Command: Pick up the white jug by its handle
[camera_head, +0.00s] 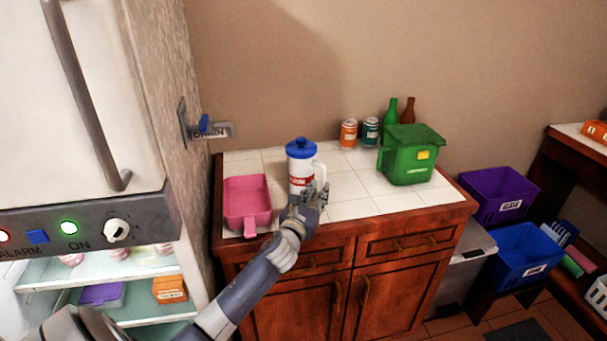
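The white jug (300,171) with a blue lid stands upright on the tiled counter (362,195). A red label shows on its lower body, and its white handle (321,172) is on the right side. My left gripper (312,192) is in front of the jug's lower right, close below the handle. It hides part of the jug's base. Its fingers are small and overlap the jug, so I cannot tell whether they touch the handle or are closed on it. My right gripper is not in view.
A pink container (247,200) sits left of the jug. A green lidded bin (409,155), two cans (348,134) and two bottles (390,115) stand behind and right. The counter between jug and bin is clear. The fridge (80,110) stands at left.

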